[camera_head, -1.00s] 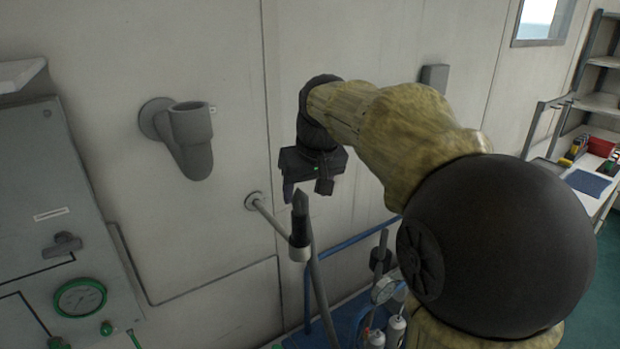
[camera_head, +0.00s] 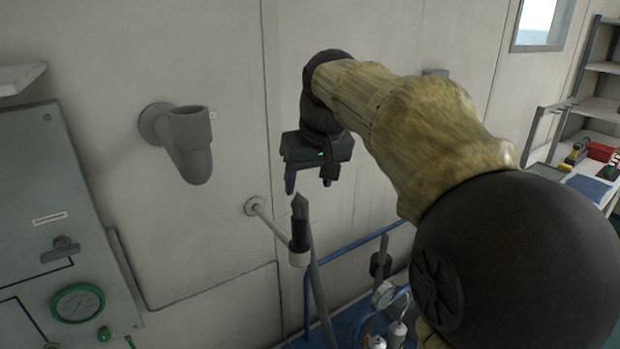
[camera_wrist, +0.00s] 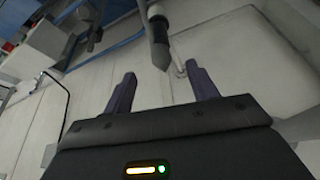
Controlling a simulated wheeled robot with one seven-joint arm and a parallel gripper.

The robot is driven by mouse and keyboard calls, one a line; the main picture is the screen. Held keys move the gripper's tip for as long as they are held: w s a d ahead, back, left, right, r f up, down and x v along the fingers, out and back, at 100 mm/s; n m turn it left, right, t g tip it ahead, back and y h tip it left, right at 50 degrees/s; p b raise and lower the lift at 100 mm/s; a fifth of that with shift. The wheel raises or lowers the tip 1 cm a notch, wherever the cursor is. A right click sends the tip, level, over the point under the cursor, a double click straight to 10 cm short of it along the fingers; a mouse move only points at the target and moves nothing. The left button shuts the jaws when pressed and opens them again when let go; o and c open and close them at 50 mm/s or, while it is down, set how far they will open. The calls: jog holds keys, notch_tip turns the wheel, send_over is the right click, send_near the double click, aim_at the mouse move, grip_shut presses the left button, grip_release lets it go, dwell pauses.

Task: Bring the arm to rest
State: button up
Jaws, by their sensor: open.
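My gripper (camera_head: 309,184) hangs from my arm, in front of the pale wall panel (camera_head: 370,180), with its fingers pointing down. It is open and empty. In the wrist view the two purple fingers (camera_wrist: 160,90) stand apart with nothing between them. A dark-tipped probe or handle (camera_head: 300,222) sits upright in a pale ring holder (camera_head: 299,256) on a wall rod (camera_head: 271,222). Its tip is just below my gripper and apart from it. The same dark piece shows beyond the fingers in the wrist view (camera_wrist: 160,42).
A grey panel (camera_head: 40,190) with a green-rimmed gauge (camera_head: 78,303) is at the left. A grey wall cup holder (camera_head: 189,145) is right of it. A blue-railed cart (camera_head: 360,240) with bottles stands below. Shelves (camera_head: 603,103) are at the far right. The wall area between holder and gripper is clear.

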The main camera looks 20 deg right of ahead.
jog(key=shift+f, duration=0.1)
jog(key=s+f, duration=0.5)
jog(key=f, duration=0.4)
jog(key=s+f+g, duration=0.1)
jog(key=s+f, duration=0.3)
jog(key=f, duration=0.6)
jog(key=s+f+m, duration=0.1)
jog(key=s+f, duration=0.4)
jog(key=f, duration=0.4)
jog(key=shift+s+a+f+g, duration=0.3)
jog(key=shift+s+a+g, duration=0.05)
jog(key=shift+g, duration=0.05)
